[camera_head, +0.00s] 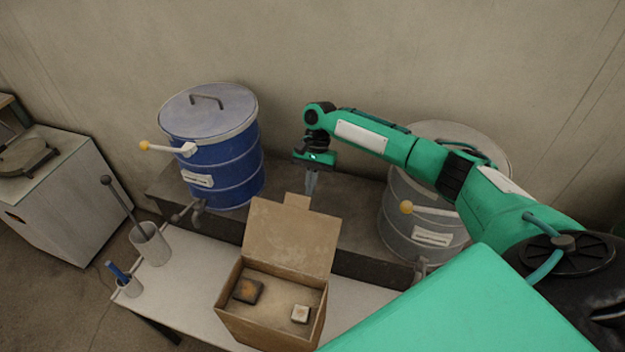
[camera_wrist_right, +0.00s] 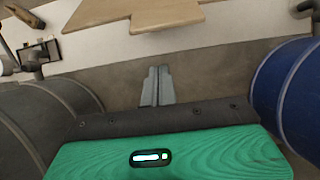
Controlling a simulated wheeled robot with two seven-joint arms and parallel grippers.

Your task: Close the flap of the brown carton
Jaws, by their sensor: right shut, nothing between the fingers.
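The brown carton (camera_head: 268,334) stands on the white table with its top open. Its flap (camera_head: 290,236) is raised at the back edge and leans up and back, with a small tab at its top. Two small blocks lie inside the carton. My right gripper (camera_head: 311,190) is behind the flap, close to the tab, pointing down, shut and empty. In the right wrist view the shut fingers (camera_wrist_right: 156,88) are apart from the flap (camera_wrist_right: 130,12), which shows at the top edge. My left gripper is not in view.
A blue drum (camera_head: 225,160) with a lid and a grey drum (camera_head: 405,205) stand on a dark ledge behind the table, either side of my right gripper. A grey cup (camera_head: 151,245) and a smaller cup (camera_head: 131,288) stand at the table's left end. Bare table lies left of the carton.

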